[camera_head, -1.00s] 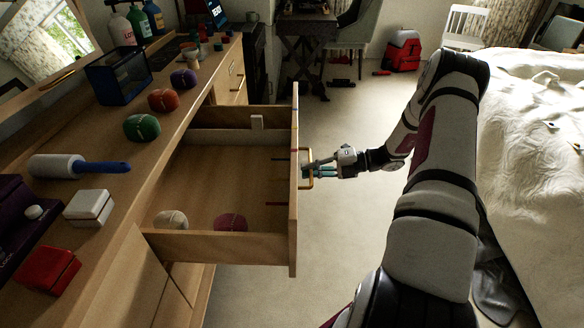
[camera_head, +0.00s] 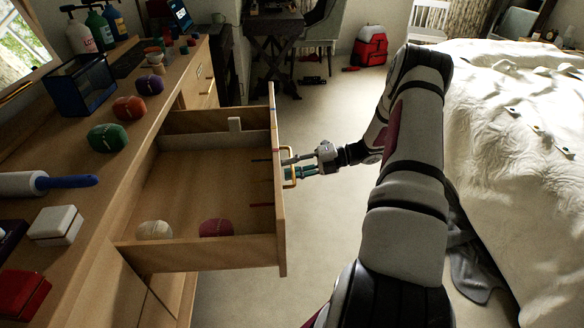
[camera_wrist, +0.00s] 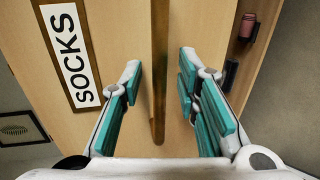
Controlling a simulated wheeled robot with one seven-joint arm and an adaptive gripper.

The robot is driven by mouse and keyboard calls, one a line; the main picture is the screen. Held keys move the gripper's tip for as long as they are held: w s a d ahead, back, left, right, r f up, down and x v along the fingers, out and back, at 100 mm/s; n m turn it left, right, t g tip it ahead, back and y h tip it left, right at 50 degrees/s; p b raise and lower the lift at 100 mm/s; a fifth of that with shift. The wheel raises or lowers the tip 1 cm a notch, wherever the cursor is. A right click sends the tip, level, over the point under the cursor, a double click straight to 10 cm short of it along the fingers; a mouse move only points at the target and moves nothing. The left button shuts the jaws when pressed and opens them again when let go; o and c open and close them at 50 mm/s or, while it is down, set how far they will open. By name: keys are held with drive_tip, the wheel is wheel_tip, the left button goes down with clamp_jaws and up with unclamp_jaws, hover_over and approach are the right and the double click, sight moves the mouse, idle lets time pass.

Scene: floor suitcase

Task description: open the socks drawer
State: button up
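The socks drawer (camera_head: 205,253) stands pulled well out of the wooden dresser, with its inside showing. A cream ball (camera_head: 154,230) and a dark red ball (camera_head: 216,228), which look like rolled socks, lie in its near end. My gripper (camera_head: 290,166) is at the brass-coloured handle (camera_head: 294,180) on the drawer front. In the wrist view, the SOCKS label (camera_wrist: 70,55) is on the left. The handle bar (camera_wrist: 158,75) runs between my two fingers (camera_wrist: 160,85), which are spread with a gap on each side.
Carpet (camera_head: 335,225) is clear between the drawer and the bed (camera_head: 510,120).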

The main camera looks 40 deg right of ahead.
drive_tip(key=v, duration=1.2)
idle(0.4)
